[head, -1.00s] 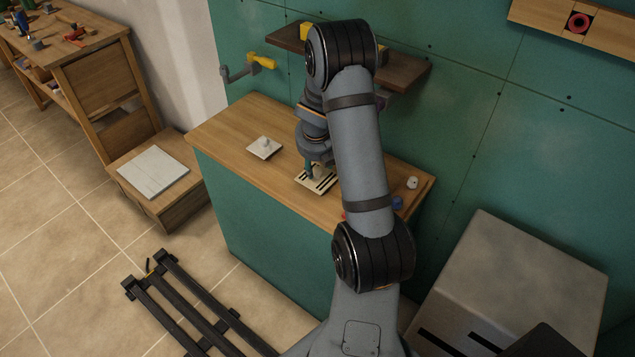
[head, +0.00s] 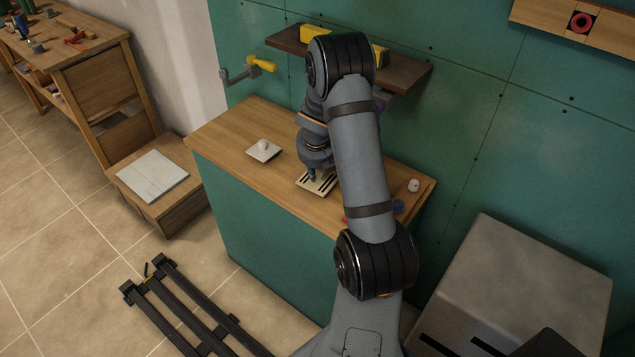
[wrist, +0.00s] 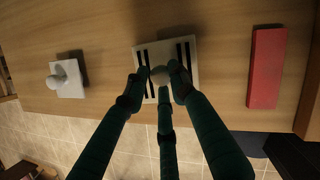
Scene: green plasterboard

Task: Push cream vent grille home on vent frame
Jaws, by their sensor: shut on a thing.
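The cream vent grille (wrist: 193,58), a square plate with dark slots and a pale round knob, is at the counter's front edge in the wrist view. It also shows in the head view (head: 304,184), partly hidden by my arm. My gripper (wrist: 165,78) has its dark green fingers shut on the grille's knob. In the head view my gripper (head: 313,172) points down at the plate. I cannot tell a separate vent frame from the grille, or whether there is a gap under it.
A white knobbed plate (head: 263,151) lies on the counter (head: 232,128) left of the grille. A red block (wrist: 266,68) lies to its right. Small white (head: 413,185) and blue (head: 398,206) items sit farther right. A shelf (head: 408,74) overhangs behind.

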